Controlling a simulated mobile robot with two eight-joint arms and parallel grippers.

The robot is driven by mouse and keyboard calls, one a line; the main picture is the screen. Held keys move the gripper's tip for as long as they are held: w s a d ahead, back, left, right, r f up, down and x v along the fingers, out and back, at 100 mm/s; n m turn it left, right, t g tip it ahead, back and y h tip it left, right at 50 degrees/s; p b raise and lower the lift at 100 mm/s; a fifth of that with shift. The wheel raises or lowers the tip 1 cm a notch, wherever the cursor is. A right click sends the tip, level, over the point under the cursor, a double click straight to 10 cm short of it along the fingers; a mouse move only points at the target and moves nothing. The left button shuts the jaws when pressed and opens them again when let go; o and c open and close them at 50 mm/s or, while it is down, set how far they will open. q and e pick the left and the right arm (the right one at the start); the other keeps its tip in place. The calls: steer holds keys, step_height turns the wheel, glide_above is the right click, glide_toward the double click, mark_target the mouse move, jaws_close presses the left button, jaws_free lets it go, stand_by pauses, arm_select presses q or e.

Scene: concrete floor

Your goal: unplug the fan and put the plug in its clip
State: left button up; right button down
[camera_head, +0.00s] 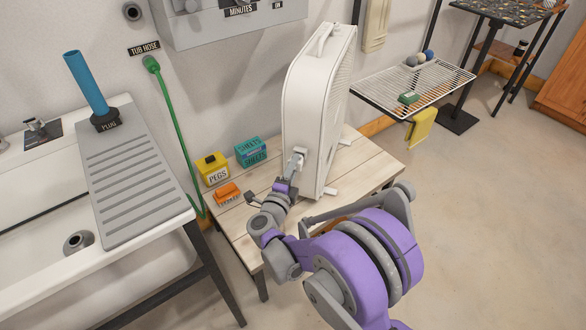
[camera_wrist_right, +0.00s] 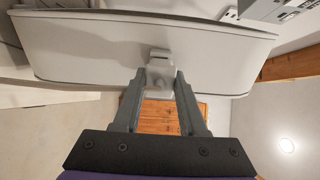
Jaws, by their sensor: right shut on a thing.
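The white fan (camera_head: 318,110) stands upright on a wooden slatted table, with a handle on top. My right gripper (camera_head: 294,162) is at the lower part of the fan's narrow near side. In the wrist view my right gripper (camera_wrist_right: 160,82) is shut on a small pale piece that looks like the plug (camera_wrist_right: 159,76). The plug is right at a small pale mount, likely the clip (camera_wrist_right: 159,56), on the fan's side. I cannot tell whether the plug is seated in it. My left gripper is out of view.
The wooden table (camera_head: 375,165) also holds a yellow pegs box (camera_head: 212,166), an orange item (camera_head: 228,191) and a teal box (camera_head: 251,151). A sink with a grey drainboard (camera_head: 130,185) stands left. A wire rack (camera_head: 440,82) is behind right. The floor at right is clear.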

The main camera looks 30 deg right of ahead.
steer(key=shift+w+d, duration=0.4)
steer(key=shift+d, duration=0.1)
steer(key=shift+c, duration=1.9)
jaws_free()
steer(key=p+v, duration=0.1)
steer(key=v, duration=0.9)
steer(key=shift+s+a, duration=0.2)
steer(key=shift+a, duration=0.1)
